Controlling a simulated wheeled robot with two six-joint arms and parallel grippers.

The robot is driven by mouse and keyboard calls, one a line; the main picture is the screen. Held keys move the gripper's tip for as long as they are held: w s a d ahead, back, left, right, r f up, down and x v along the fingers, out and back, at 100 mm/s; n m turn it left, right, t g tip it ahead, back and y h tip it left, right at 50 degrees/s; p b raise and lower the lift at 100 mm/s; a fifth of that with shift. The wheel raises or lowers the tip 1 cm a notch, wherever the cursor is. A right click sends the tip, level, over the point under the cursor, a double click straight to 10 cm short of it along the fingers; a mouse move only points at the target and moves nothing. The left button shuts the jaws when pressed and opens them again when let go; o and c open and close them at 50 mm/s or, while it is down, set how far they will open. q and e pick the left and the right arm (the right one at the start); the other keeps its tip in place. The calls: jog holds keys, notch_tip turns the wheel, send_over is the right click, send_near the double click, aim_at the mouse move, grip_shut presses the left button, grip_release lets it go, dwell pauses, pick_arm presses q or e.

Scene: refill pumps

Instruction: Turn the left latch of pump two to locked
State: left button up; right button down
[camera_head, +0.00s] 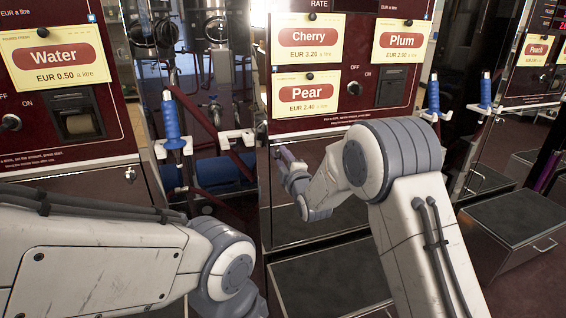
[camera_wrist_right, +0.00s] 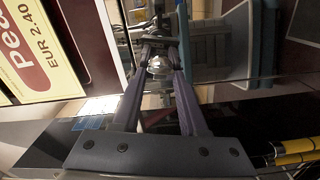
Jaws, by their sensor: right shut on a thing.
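Pump two is the middle cabinet with the Cherry, Plum and Pear signs (camera_head: 308,92). My right gripper (camera_head: 281,154) is at the upper left corner of its lower steel panel (camera_head: 340,143), where the left latch sits. In the head view the latch is hidden by the gripper. In the right wrist view a small shiny metal piece, seemingly the latch (camera_wrist_right: 158,69), lies between the fingertips of my right gripper (camera_wrist_right: 160,52), which is shut on it. Whether it stands at locked cannot be read. My left arm comes in from the left; its gripper is out of view.
The Water pump (camera_head: 66,60) stands to the left, with a latch (camera_head: 130,175) on its panel. A blue-handled nozzle (camera_head: 171,120) hangs in the gap between the pumps. A dark-topped step box (camera_head: 332,281) lies below pump two, another (camera_head: 513,225) to the right.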

jog(key=shift+a+f+n+b, duration=0.1)
jog(key=shift+n+b, duration=0.25)
jog(key=shift+n, duration=0.85)
jog(key=shift+s, duration=0.1)
jog(key=shift+c, duration=2.2)
grip_release()
jog(key=p+v, duration=0.1)
jog(key=v, duration=0.9)
jog(key=shift+s, duration=0.2)
